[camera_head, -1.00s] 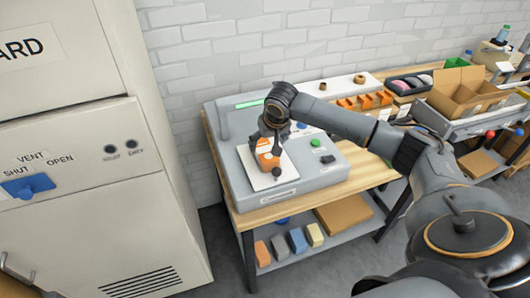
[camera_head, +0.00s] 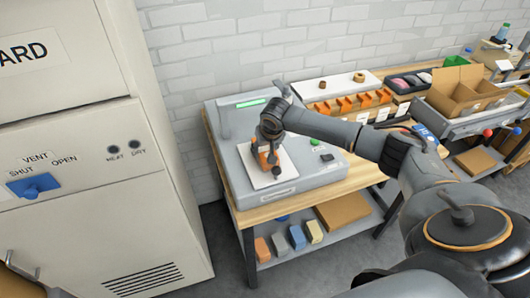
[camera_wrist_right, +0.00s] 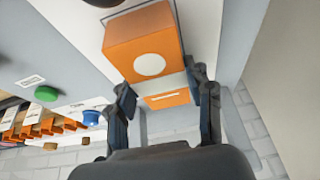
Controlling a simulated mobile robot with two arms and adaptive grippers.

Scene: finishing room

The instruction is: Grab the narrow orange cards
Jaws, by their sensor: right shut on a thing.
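An orange block-like pack (camera_head: 264,160) sits at the white plate (camera_head: 259,181) of the grey machine; this is probably the narrow orange cards. In the right wrist view the pack (camera_wrist_right: 146,42) shows a white round mark, a pale band and a second orange face. My right gripper (camera_head: 268,152) reaches down over it, and its two fingers (camera_wrist_right: 163,92) are shut on the pack from both sides. The fingers hide part of it in the head view. I cannot tell whether it touches the plate. My left gripper is not in view.
The grey machine (camera_head: 312,176) has a green button and stands on a wooden bench (camera_head: 262,214). A rack of orange pieces (camera_head: 345,106), a dark tray (camera_head: 408,82) and a cardboard box (camera_head: 455,92) stand right. A tall cabinet (camera_head: 95,215) stands left.

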